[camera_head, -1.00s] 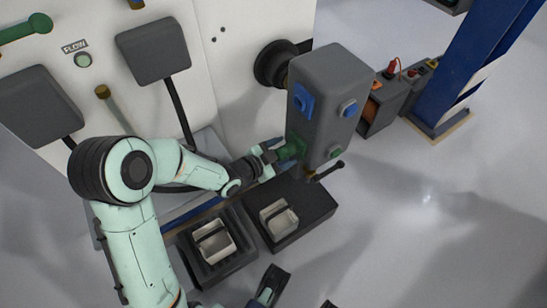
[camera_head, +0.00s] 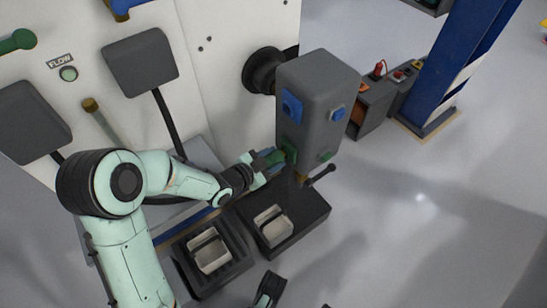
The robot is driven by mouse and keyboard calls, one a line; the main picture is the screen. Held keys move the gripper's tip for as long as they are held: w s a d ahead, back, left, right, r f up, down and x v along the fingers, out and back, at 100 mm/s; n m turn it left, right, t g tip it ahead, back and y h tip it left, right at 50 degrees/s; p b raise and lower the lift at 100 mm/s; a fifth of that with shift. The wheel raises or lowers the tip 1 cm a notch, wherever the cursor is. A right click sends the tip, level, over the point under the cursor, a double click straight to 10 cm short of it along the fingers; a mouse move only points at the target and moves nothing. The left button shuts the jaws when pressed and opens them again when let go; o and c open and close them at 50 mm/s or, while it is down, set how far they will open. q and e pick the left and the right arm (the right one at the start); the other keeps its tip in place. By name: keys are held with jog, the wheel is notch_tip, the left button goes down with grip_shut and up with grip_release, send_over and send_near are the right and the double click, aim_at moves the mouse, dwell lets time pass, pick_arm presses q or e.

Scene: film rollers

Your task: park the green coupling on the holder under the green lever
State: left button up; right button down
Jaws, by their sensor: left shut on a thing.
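The green lever (camera_head: 18,41) sticks out from the white cabinet at the upper left. My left gripper (camera_head: 272,160) is shut on the green coupling (camera_head: 282,157), at the left face of the grey box (camera_head: 322,85). The coupling meets the green port (camera_head: 291,154) there; whether it is fully seated I cannot tell. The gripper hides part of the coupling. I cannot make out for sure which part is the holder under the green lever. At the bottom edge, two dark fingertips of my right gripper (camera_head: 297,298) show apart, with floor between them.
Grey flaps (camera_head: 140,62) and an olive peg (camera_head: 91,105) stand out from the cabinet. Two black trays with pale inserts (camera_head: 271,227) lie below my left arm. A dark handle (camera_head: 322,174) juts from the box.

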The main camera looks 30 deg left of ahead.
pick_arm(q)
jog(key=shift+s+a+p, duration=0.25)
jog(key=shift+s+a, duration=0.05)
jog(key=shift+s, duration=0.35)
jog(key=shift+s+a+p, duration=0.2)
jog(key=shift+s+a, duration=0.05)
jog(key=shift+s, duration=0.4)
jog(key=shift+s+a+p, duration=0.25)
jog(key=shift+s+a, duration=0.05)
jog(key=shift+s, duration=0.35)
